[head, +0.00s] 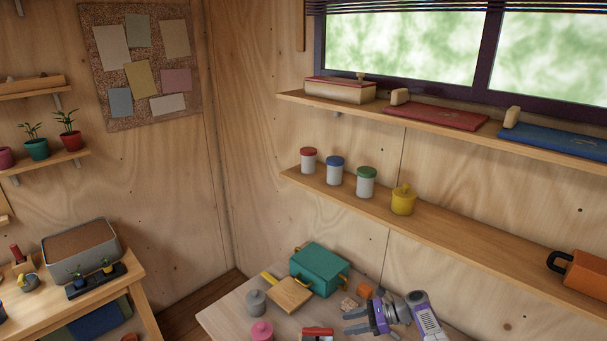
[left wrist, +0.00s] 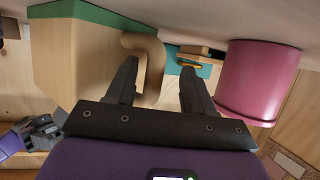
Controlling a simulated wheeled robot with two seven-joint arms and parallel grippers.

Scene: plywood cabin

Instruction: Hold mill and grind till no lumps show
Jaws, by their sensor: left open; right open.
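I cannot tell for sure which thing is the mill. In the left wrist view, a pale wooden block with a green band (left wrist: 75,55) stands close at the left, with a tan curved handle-like part (left wrist: 150,62) near my left gripper. My left gripper (left wrist: 158,88) is open, its fingers apart; whether they touch that part is unclear. It does not show in the head view. My right gripper (head: 351,322) is open over the table, fingers pointing left. No lumps can be made out.
A pink cylinder (left wrist: 258,80) stands right of my left gripper. A shelf (head: 460,237) runs along the wall.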

